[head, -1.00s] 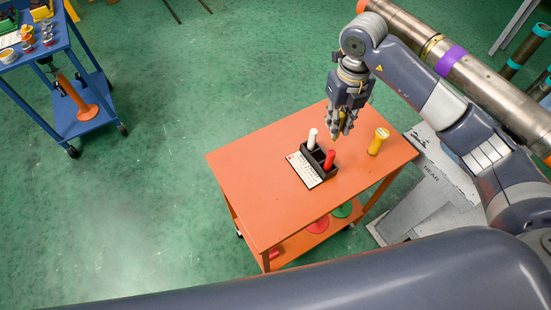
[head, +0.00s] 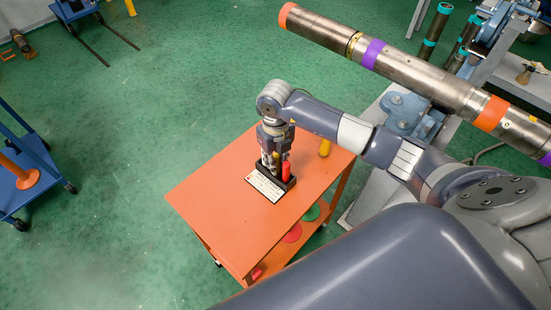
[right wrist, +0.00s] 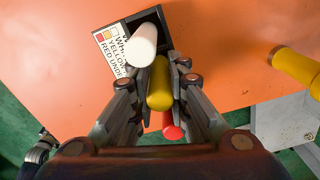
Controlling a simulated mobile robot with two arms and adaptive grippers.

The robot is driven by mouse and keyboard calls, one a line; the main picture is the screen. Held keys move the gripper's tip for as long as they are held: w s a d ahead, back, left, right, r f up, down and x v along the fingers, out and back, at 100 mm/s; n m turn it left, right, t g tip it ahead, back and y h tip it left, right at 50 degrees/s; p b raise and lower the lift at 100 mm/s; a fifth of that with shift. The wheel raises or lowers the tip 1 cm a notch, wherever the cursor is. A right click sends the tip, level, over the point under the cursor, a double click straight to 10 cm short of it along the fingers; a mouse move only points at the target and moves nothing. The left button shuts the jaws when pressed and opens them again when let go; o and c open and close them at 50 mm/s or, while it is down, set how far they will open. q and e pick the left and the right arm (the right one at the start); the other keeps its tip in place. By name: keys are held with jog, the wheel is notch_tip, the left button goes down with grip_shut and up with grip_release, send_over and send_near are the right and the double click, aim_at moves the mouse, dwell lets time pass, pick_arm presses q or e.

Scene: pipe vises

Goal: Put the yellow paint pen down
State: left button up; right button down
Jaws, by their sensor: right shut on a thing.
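The yellow paint pen (right wrist: 158,85) is between the closed fingers of my right gripper (head: 274,163), in the right wrist view. It lines up between the white pen (right wrist: 141,45) and the red pen (right wrist: 172,128), over or in the middle of the black holder (head: 290,185). The fingers hide its lower end, so I cannot tell whether it touches the holder's bottom. The red pen also shows upright in the head view (head: 286,171). The holder's printed label (head: 265,186) lies in front of it. My left gripper is not in view.
The holder stands on an orange cart top (head: 222,200), clear at its left. A yellow flanged cylinder (head: 325,147) stands at its far right; it also shows in the right wrist view (right wrist: 297,68). A long steel pipe (head: 430,78) lies beyond my right arm.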

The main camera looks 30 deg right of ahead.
jog(key=shift+f, duration=0.1)
jog(key=c, duration=1.6)
grip_release()
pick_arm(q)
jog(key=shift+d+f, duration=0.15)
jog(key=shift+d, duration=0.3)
pick_arm(e)
jog(key=shift+o, duration=0.2)
jog(key=shift+r, duration=0.2)
notch_tip(320, 180, up, 11)
jog(key=b, duration=0.2)
jog(key=shift+w+b, duration=0.1)
jog(key=shift+b, duration=0.3)
jog(key=shift+r, duration=0.5)
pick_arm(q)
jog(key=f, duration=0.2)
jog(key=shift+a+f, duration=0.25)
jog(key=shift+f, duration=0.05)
pick_arm(e)
jog(key=shift+f, duration=0.1)
